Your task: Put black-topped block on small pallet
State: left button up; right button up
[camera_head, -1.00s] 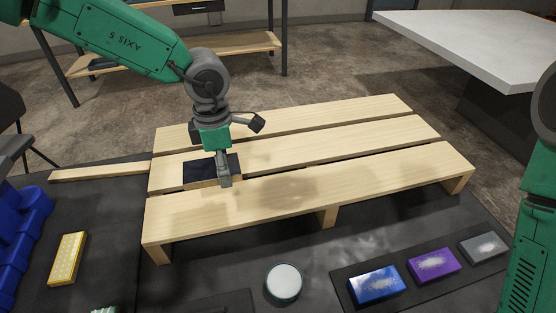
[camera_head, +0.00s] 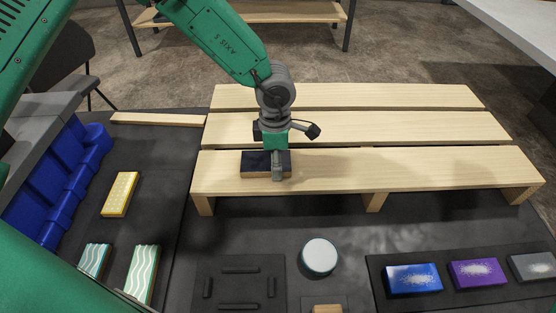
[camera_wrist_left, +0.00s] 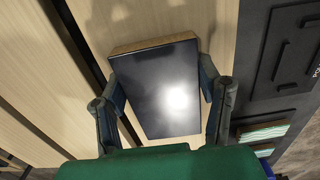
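The black-topped block (camera_head: 254,164) has a dark, glossy top and pale wooden sides. It is at the front slat of the large slatted wooden pallet (camera_head: 400,167), near its left end. In the left wrist view the block (camera_wrist_left: 155,90) sits between the two fingers of my left gripper (camera_wrist_left: 162,98), which press against its sides. My left gripper (camera_head: 277,172) points down in the head view. I cannot tell whether the block rests on the slat or hangs just above it. No separate small pallet can be made out clearly. My right gripper is not in view.
A dark slotted panel (camera_head: 240,270) and a white round button (camera_head: 320,256) lie in front of the pallet. Blue (camera_head: 412,280), purple (camera_head: 478,273) and grey blocks lie at right. A yellow block (camera_head: 120,194), wavy-striped blocks and a blue bin (camera_head: 62,175) are at left.

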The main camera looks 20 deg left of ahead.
pick_arm(q)
jog(key=o, duration=0.3)
jog(key=shift+s+a, duration=0.1)
jog(key=shift+a, duration=0.1)
jog(key=shift+d+r, duration=0.1)
jog(key=shift+d, duration=0.25)
jog(key=shift+d+r, duration=0.25)
jog(key=shift+r+p, duration=0.5)
jog(key=shift+r, duration=5.25)
